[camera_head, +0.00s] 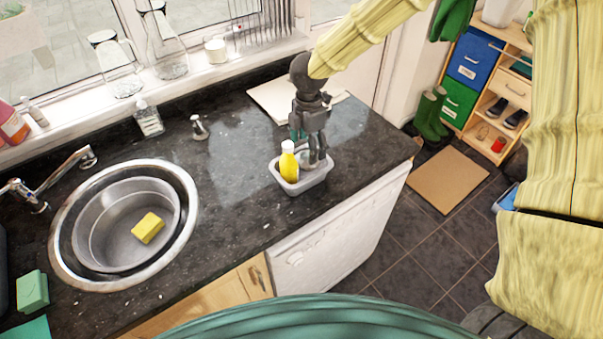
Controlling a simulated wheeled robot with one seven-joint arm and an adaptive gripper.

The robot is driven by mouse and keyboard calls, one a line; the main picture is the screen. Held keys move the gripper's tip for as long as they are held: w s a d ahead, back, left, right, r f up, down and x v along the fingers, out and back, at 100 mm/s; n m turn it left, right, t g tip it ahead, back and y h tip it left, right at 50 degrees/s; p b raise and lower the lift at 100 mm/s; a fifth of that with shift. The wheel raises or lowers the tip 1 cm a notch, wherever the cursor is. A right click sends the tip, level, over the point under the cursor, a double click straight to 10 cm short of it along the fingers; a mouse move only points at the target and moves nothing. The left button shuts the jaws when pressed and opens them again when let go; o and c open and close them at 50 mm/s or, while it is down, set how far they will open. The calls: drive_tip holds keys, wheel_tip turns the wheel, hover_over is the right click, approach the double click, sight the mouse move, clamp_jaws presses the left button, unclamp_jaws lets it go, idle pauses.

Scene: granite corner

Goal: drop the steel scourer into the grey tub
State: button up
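The grey tub (301,186) stands on the dark granite counter near its front edge. A yellow bottle (289,166) with a white top stands in the tub's left part. My gripper (314,162) points down over the tub's right part, its fingertips at or just inside the rim, close beside the bottle. A small greyish patch shows between the fingers and the bottle; I cannot tell whether it is the steel scourer. I cannot make out the scourer clearly anywhere. The fingers are too small and overlapped to tell open from shut.
A steel sink (105,255) with a yellow sponge (148,228) is at left. A soap bottle (149,118) and a small metal shaker (199,128) stand near the sill. A pale board (268,98) lies behind my gripper.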

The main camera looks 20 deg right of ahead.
drive_tip(key=shift+o, duration=0.2)
drive_tip(key=shift+r, duration=0.1)
drive_tip(key=shift+r, duration=0.3)
wheel_tip(320, 180, up, 11)
idle(0.4)
